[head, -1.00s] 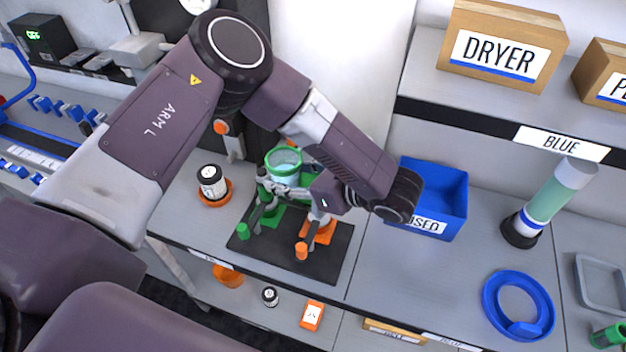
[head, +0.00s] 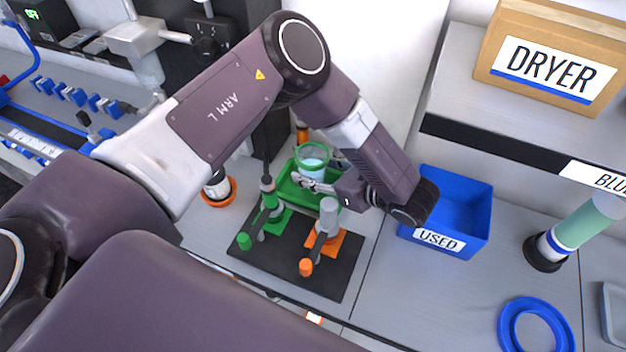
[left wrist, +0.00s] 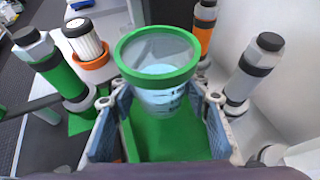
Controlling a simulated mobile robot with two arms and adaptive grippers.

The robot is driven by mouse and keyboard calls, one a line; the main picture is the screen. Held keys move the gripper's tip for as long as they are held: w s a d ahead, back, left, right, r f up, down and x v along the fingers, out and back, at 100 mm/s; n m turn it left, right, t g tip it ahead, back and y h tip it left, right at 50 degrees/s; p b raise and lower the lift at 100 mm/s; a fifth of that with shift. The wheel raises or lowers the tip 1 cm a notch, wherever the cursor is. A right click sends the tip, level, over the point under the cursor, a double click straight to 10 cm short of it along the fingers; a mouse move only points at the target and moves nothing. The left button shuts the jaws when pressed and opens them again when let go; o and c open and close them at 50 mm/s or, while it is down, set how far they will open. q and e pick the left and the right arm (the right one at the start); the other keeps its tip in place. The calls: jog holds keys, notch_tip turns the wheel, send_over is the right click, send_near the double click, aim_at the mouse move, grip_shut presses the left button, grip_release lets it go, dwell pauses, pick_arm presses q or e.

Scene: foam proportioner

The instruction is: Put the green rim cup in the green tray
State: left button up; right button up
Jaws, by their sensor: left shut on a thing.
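The green rim cup (head: 313,162) is a clear cup with a green rim and pale blue contents. My left gripper (head: 318,184) is shut on it, with a finger on either side. In the left wrist view the cup (left wrist: 158,70) is upright between the fingers of the left gripper (left wrist: 160,112). The green tray (head: 290,190) lies beneath and around the cup in the head view. It also shows below the cup in the left wrist view (left wrist: 165,142). Whether the cup's base touches the tray is hidden. My right gripper is not in view.
A black mat (head: 285,258) with green and orange stands is in front of the tray. A blue bin marked USED (head: 465,215) stands to the right. A white-and-black filter in an orange ring (head: 218,190) is at left. A blue ring (head: 535,325) lies at lower right.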

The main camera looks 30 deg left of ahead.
pick_arm(q)
jog(key=shift+f, duration=0.3)
notch_tip(320, 180, down, 4)
jog(key=shift+r, duration=0.25)
jog(key=shift+w+f, duration=0.1)
jog(key=shift+f, duration=0.3)
jog(key=o, duration=1.2)
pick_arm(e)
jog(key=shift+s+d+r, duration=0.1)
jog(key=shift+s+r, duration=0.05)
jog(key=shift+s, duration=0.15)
